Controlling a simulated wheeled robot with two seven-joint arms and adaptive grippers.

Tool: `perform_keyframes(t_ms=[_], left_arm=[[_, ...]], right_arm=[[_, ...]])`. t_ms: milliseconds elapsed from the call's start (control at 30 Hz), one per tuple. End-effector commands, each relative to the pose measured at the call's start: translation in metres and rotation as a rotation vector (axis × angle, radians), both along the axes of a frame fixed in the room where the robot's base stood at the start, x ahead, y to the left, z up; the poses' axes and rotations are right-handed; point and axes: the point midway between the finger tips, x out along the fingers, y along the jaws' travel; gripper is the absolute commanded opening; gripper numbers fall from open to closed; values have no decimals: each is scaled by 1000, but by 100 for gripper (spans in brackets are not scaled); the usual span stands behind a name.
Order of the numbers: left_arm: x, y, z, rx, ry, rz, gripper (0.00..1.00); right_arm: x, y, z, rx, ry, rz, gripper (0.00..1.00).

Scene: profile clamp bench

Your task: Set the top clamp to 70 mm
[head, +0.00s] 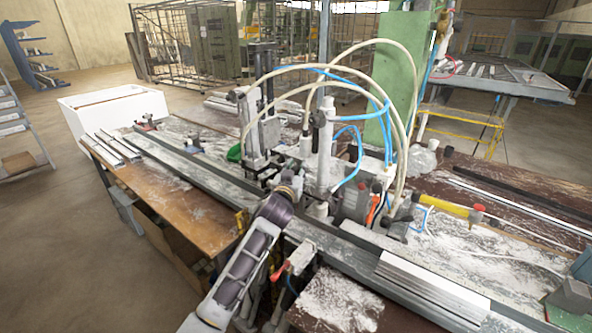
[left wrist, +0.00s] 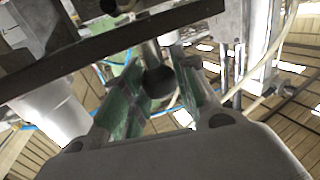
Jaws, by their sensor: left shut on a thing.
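The clamp machine (head: 322,150) stands mid-bench, with upright grey columns, hoses and a profile rail running through it. My left gripper (head: 290,180) reaches up to the machine's near side, and its fingertips are hard to make out there. In the left wrist view its two green-padded fingers (left wrist: 162,76) are shut on a dark round knob (left wrist: 160,83) on a short rod. The knob is too small to tell in the head view. No millimetre scale is readable, so the top clamp's setting cannot be told. My right gripper is not in view.
A long rail (head: 215,178) crosses the bench through the machine. Pale profiles (head: 430,290) lie stacked at the front right. A white bin (head: 112,108) stands at the left. Pale hoses (head: 395,60) arch over the machine. A dark bar (left wrist: 110,48) crosses close to the fingers.

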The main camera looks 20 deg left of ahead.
Motion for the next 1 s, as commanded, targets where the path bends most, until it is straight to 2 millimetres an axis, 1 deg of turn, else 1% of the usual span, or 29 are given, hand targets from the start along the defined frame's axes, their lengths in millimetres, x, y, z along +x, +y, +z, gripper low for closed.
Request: perform_keyframes(t_ms=[33, 200, 367, 700, 733, 867, 900, 1000], left_arm=[[0, 0, 14, -2, -13, 0, 0], [0, 1, 29, -2, -17, 0, 0], [0, 1, 36, -1, -18, 0, 0], [0, 1, 39, -1, -24, 0, 0], [0, 1, 39, -1, -24, 0, 31], [0, 1, 37, -1, -20, 0, 48], [0, 1, 36, 0, -19, 0, 49], [0, 1, 34, 0, -16, 0, 49]], right_arm=[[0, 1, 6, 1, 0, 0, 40], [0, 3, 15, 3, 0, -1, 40], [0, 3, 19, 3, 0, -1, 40], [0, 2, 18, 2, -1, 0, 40], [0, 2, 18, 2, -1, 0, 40], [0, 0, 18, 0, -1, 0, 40], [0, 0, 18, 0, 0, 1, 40], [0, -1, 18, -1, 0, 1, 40]])
